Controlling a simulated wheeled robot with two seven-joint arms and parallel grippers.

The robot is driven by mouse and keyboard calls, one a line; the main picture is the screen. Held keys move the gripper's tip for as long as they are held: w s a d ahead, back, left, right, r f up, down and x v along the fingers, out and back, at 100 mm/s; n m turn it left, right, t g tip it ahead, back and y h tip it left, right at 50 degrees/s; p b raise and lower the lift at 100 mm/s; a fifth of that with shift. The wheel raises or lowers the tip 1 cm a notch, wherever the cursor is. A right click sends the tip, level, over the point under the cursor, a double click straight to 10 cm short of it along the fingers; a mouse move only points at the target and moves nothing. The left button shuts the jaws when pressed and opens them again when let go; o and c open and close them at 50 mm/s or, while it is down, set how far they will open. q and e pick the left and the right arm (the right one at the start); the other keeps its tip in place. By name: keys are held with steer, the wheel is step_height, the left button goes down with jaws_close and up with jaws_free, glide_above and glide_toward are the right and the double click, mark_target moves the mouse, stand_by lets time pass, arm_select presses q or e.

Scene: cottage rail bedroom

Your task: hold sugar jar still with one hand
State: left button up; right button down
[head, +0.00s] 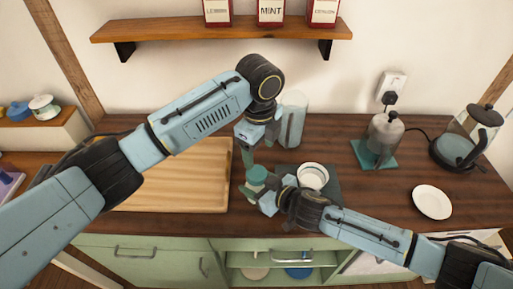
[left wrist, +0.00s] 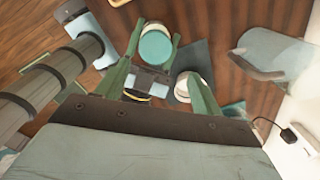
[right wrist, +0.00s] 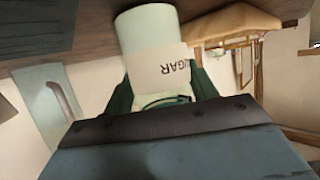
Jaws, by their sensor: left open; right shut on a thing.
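The sugar jar (head: 257,174) has a teal lid and stands on the counter near the front, right of the wooden board. In the right wrist view the pale jar (right wrist: 152,35) shows its SUGAR label, upside down. My right gripper (head: 262,192) is shut around the jar's body from the front right. My left gripper (head: 255,155) is open, pointing down above the jar. In the left wrist view the teal lid (left wrist: 156,48) is seen beyond the left fingers, apart from them. The right gripper hides part of the jar's body in the head view.
A white cup (head: 313,176) stands on a dark mat just right of the jar. A tall pale container (head: 292,120) is behind. A wooden board (head: 190,185) lies left. A grinder (head: 384,134), glass pot (head: 468,140) and white plate (head: 432,202) are right.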

mark_target(256, 172)
arm_select(q)
steer(key=shift+s+a+r+m, duration=0.1)
steer(key=shift+a+m, duration=0.25)
steer(key=shift+m, duration=0.55)
steer(key=shift+f, duration=0.25)
step_height(256, 172, down, 7)
steer(key=shift+f, duration=0.2)
steer(key=shift+c, duration=0.2)
steer(key=c, duration=1)
steer(key=n, duration=0.6)
steer(key=shift+n, duration=0.3)
steer(key=o, duration=1.1)
